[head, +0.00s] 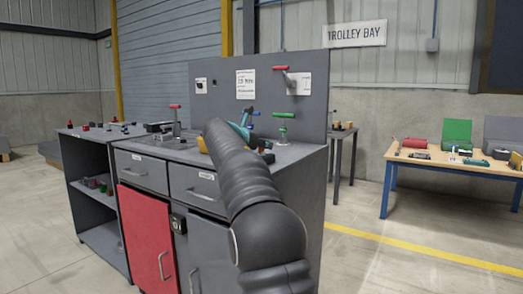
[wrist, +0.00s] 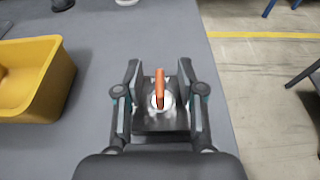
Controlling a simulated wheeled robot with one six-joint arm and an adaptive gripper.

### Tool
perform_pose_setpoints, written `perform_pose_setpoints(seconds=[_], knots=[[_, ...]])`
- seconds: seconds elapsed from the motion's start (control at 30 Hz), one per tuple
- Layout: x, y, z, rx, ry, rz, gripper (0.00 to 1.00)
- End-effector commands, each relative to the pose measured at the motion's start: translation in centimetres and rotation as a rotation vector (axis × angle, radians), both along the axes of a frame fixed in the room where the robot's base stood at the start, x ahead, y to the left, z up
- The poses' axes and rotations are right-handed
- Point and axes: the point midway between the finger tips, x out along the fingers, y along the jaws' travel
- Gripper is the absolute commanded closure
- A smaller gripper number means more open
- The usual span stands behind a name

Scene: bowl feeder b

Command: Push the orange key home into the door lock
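The orange key (wrist: 160,82) shows in the wrist view as a slim upright-looking grip above a round silver part. Under it is a dark block near the right edge of the grey worktop. My gripper (wrist: 159,70) is open, with one finger on each side of the key and a gap on both sides. In the head view my gripper (head: 246,129) is over the worktop, partly hidden by my arm. I cannot make out the key there. A small dark lock-like box (head: 178,223) is at the red door's upper right; I cannot tell if it is the door lock.
A yellow bin (wrist: 36,80) stands on the worktop left of my gripper. Floor lies beyond the right edge. In the head view a tall grey panel (head: 225,75) rises behind the worktop, and a green-topped fixture (head: 283,116) stands right of my gripper.

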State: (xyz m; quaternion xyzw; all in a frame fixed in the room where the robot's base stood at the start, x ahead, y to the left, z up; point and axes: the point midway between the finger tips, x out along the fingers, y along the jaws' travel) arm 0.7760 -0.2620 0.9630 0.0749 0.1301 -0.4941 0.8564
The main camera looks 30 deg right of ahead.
Motion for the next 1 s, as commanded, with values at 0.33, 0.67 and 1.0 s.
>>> perform_pose_setpoints(seconds=[0.33, 0.67, 1.0], knots=[[0.0, 0.1, 0.0, 0.0, 0.0, 0.0, 1.0], [0.0, 0.1, 0.1, -0.001, -0.001, 0.0, 1.0], [0.0, 0.1, 2.8, -0.002, -0.003, -0.001, 1.0]])
